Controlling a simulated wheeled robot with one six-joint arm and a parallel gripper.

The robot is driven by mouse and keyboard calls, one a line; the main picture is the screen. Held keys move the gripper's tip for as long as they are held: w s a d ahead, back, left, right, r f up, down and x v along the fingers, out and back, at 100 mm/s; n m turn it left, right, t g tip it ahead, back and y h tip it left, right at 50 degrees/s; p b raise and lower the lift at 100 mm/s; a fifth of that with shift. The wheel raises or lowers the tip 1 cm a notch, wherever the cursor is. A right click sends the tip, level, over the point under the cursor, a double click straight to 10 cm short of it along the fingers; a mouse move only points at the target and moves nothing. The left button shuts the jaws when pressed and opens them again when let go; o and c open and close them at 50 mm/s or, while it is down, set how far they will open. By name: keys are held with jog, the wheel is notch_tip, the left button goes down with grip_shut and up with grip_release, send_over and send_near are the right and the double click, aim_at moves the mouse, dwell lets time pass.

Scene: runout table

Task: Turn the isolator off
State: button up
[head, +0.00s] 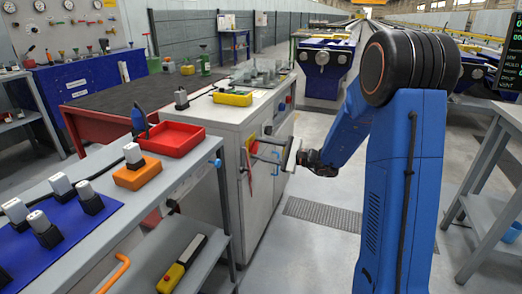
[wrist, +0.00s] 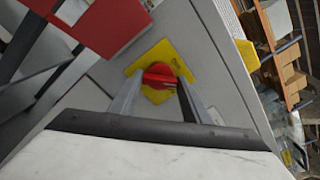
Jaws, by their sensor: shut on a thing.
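The isolator is a red rotary knob (wrist: 160,76) on a square yellow plate (wrist: 153,54), set on the grey cabinet face in the wrist view. A pale mark shows at the knob's right side. My gripper (wrist: 158,80) has one finger on each side of the knob and is shut on it. In the head view my gripper (head: 266,158) reaches from the right to the side of the light grey cabinet (head: 230,125). The knob is too small and covered there to make out clearly.
A grey bench (head: 120,215) with a red tray (head: 168,139) and an orange block (head: 134,177) stands at the front left. A yellow-topped device (head: 233,98) lies on the cabinet. Open floor (head: 305,240) lies below my arm.

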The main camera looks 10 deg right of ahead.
jog(key=n, duration=0.8)
jog(key=shift+n, duration=0.4)
jog(key=shift+f, duration=0.1)
jog(key=o, duration=1)
jog(key=shift+o, duration=0.2)
jog(key=v, duration=1.7)
jog(key=shift+s+d, duration=0.15)
